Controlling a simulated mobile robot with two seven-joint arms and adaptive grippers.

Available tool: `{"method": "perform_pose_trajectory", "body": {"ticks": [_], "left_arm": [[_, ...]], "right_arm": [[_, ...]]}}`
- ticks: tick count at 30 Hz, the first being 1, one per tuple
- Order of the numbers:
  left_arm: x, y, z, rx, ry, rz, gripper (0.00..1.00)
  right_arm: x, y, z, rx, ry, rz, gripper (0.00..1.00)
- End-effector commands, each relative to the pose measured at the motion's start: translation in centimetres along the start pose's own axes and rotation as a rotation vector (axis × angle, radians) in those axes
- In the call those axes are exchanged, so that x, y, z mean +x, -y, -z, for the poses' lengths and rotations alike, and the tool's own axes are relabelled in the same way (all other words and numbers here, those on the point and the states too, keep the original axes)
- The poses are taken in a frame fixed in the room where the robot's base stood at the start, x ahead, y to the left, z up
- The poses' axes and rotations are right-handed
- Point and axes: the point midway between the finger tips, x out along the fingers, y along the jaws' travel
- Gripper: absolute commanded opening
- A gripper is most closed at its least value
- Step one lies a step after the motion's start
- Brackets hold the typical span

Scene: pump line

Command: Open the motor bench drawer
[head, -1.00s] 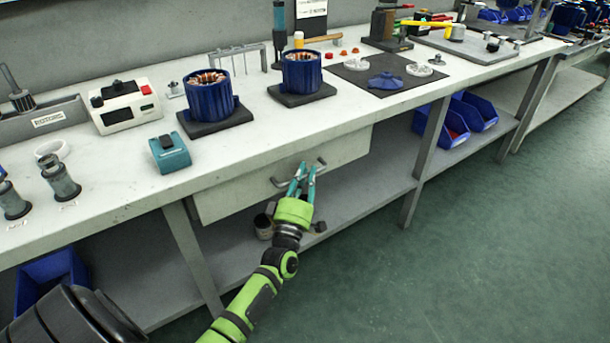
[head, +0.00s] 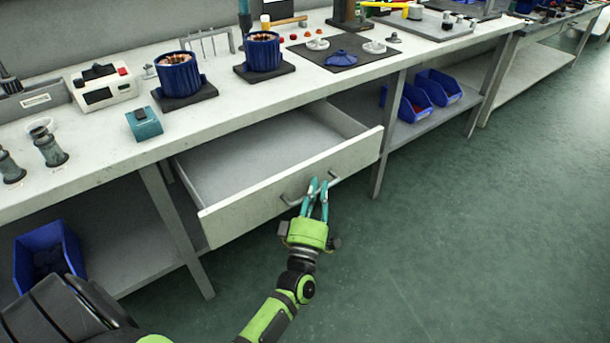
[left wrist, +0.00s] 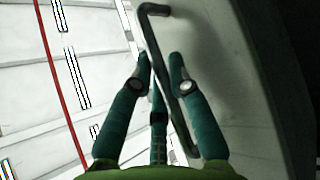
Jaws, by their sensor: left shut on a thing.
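The motor bench drawer (head: 296,188) stands pulled well out from under the bench top, and its inside looks empty. Its bar handle (head: 291,197) runs across the front panel. My left gripper (head: 318,186) is shut on the handle, near the handle's right half in the head view. In the left wrist view the handle (left wrist: 160,50) passes between the teal fingers of the gripper (left wrist: 162,62). My right gripper is not in view.
The bench top (head: 90,155) carries two blue motor stators (head: 180,76) on dark pads, a teal block (head: 144,124) and a white device (head: 105,88). Blue bins (head: 405,100) sit on the lower shelf. The green floor (head: 430,250) before the drawer is clear.

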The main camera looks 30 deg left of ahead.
Motion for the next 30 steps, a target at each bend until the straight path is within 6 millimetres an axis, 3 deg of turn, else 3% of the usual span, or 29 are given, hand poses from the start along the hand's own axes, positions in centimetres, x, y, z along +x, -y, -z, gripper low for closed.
{"method": "perform_pose_trajectory", "body": {"ticks": [9,21,22,23,30], "left_arm": [[-2.2,-2.0,-2.1,0.002,-0.001,0.001,0.00],[-2.4,-2.1,-2.3,0.002,-0.001,0.001,0.00],[-2.4,-2.1,-2.3,0.002,-0.001,0.001,0.26],[-2.4,-2.1,-2.3,0.002,-0.001,0.001,0.30],[-2.4,-2.1,-2.3,0.001,-0.002,0.001,0.30]], "right_arm": [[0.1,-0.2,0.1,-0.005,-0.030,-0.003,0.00],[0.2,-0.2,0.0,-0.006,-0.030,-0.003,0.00],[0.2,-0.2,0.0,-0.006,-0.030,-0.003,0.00],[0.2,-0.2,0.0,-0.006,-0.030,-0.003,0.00],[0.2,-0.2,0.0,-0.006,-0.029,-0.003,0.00]]}}
